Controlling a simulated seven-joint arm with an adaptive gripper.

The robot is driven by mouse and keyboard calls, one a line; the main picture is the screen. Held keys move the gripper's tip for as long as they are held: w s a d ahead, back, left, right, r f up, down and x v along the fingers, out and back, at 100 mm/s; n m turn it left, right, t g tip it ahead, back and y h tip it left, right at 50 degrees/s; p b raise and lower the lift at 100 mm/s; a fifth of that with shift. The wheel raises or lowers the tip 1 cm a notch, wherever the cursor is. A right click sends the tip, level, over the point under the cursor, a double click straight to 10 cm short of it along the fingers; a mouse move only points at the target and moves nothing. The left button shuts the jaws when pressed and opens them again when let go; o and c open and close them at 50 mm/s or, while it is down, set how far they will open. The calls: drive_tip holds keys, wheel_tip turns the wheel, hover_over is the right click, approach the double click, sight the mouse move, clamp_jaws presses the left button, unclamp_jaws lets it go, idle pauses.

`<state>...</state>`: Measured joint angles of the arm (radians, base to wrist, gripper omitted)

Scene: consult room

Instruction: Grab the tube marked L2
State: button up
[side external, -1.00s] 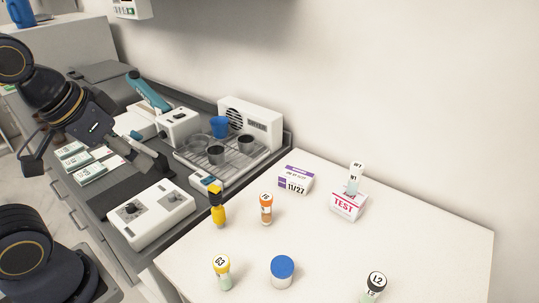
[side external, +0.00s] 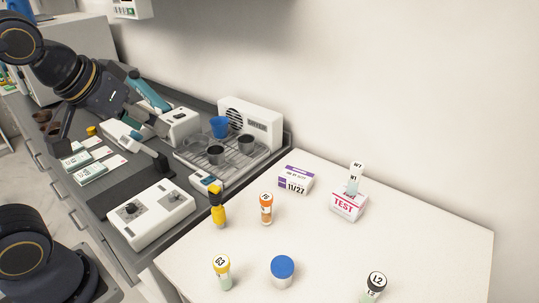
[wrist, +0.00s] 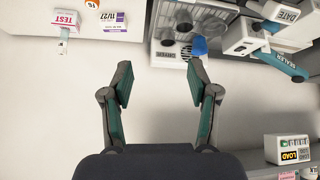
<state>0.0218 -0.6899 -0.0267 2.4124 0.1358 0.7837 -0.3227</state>
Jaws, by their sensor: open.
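The L2 tube (side external: 376,283) stands on the white table at the bottom right of the side view. It has a white cap with a dark rim marked L2; its lower end is cut off by the frame edge. My gripper (side external: 106,132) is over the grey counter at the upper left, far from the tube. In the wrist view my gripper (wrist: 159,80) shows two teal-lined fingers wide apart with nothing between them. The L2 tube does not show in the wrist view.
The table holds a G3 tube (side external: 222,272), a blue-capped jar (side external: 282,271), an orange tube (side external: 266,209), a yellow bottle (side external: 217,207), the 11/27 box (side external: 295,181) and the TEST box (side external: 347,205) with a tube by it. A dryer (side external: 262,125) and rack stand on the counter.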

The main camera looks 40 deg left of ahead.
drive_tip(key=w+d+r+m, duration=0.1)
drive_tip(key=w+d+r, duration=0.1)
drive_tip(key=w+d, duration=0.5)
drive_tip(key=m+g+h, duration=0.2)
drive_tip(key=m+h, duration=0.3)
drive_tip(key=m, duration=0.3)
hover_over(371, 282)
drive_tip(key=s+a, duration=0.4)
drive_tip(key=s, duration=0.2)
wheel_tip(371, 282, down, 12)
drive_tip(key=x, duration=1)
drive_tip(key=shift+s+f, duration=0.1)
drive_tip(key=shift+s, duration=0.05)
drive_tip(key=shift+a+x, duration=0.15)
drive_tip(key=shift+x, duration=1.4)
drive_tip(key=shift+a+x, duration=0.1)
drive_tip(key=shift+x, duration=1.45)
drive_tip(key=shift+c, duration=0.3)
drive_tip(key=c, duration=1)
